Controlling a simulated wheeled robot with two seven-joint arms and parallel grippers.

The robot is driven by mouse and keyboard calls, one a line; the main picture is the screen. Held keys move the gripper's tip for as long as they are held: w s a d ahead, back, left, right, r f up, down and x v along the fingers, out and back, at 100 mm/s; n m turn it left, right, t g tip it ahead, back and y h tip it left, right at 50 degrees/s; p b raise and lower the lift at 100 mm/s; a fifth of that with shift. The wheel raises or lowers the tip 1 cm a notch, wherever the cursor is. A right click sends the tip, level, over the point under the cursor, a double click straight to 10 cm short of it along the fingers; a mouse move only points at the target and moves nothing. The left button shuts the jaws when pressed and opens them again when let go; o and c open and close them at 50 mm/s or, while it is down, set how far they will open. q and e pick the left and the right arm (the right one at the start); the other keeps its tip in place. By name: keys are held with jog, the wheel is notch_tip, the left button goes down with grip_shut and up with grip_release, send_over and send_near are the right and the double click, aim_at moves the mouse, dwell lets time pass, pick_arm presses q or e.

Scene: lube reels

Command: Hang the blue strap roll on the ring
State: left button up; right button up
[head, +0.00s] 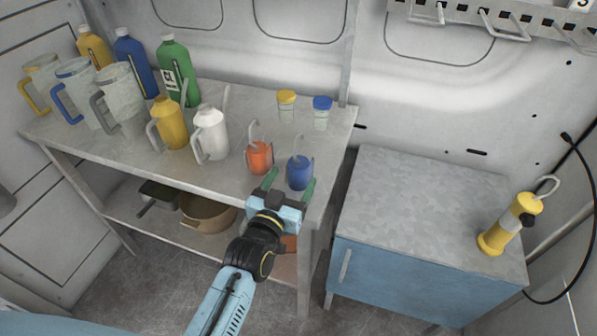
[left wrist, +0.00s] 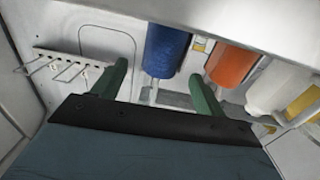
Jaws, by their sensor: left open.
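The blue strap roll (head: 299,173) stands upright on the worktop near its front right corner, with a thin grey wire piece rising from it. My left gripper (head: 288,188) is open just in front of it, with one green finger toward each side. In the left wrist view the blue roll (left wrist: 166,50) shows ahead, between the open fingers (left wrist: 160,88) in the picture. I cannot tell whether they touch it. A wall rail (head: 500,20) with wire loops is at the top right; it also shows in the left wrist view (left wrist: 68,62). I cannot tell which loop is the ring.
An orange roll (head: 260,157) stands close left of the blue one. White (head: 211,135) and yellow (head: 170,125) jugs stand farther left. Two small jars stand behind. A blue cabinet (head: 420,285) at right carries a yellow tool (head: 508,225); its top is otherwise clear.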

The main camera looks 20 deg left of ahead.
aim_at(294, 173)
pick_arm(q)
jog(key=shift+w+d+r, duration=0.1)
jog(key=shift+w+r, duration=0.05)
jog(key=shift+w, duration=2.55)
jog(key=shift+c, duration=0.2)
jog(key=shift+r, duration=0.1)
jog(key=c, duration=1.1)
